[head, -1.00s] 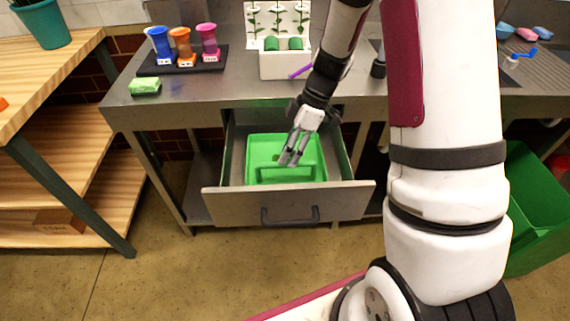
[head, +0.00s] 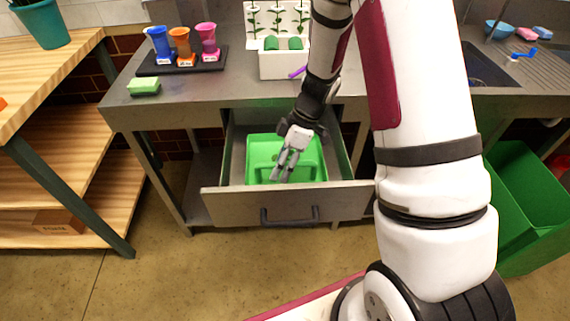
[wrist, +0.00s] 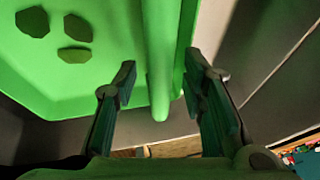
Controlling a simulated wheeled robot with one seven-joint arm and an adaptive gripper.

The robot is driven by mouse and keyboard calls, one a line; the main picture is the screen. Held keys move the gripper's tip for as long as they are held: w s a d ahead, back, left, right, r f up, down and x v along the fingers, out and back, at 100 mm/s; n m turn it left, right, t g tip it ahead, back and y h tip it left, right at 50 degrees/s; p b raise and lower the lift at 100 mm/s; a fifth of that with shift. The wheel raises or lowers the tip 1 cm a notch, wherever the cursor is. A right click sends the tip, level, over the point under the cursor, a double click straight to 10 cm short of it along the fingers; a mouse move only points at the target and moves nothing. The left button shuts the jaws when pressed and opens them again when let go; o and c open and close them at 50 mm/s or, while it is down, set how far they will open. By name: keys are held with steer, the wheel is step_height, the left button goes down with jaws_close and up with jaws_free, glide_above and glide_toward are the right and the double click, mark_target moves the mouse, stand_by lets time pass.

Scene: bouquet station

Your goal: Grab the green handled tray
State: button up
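The green tray (head: 257,152) sits inside the open drawer (head: 232,204) in the head view. Its bar-like handle (wrist: 158,50) runs down the middle of the wrist view, above the tray's floor (wrist: 100,75). My gripper (head: 281,174) reaches down over the front part of the tray. In the wrist view my gripper (wrist: 162,72) is open, with one finger on each side of the handle's line. A gap shows between each finger and the handle. How far the fingers reach down past the handle is hard to tell.
The drawer walls stand close around the tray. Above is a grey counter with colored vases (head: 184,46), a green sponge (head: 144,86) and a white box (head: 284,66). A wooden shelf (head: 60,170) is at left, a green bin (head: 520,200) at right. Floor in front is clear.

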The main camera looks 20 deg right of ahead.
steer(key=shift+f+b, duration=0.2)
steer(key=shift+b, duration=0.2)
steer(key=shift+c, duration=0.3)
jaws_close()
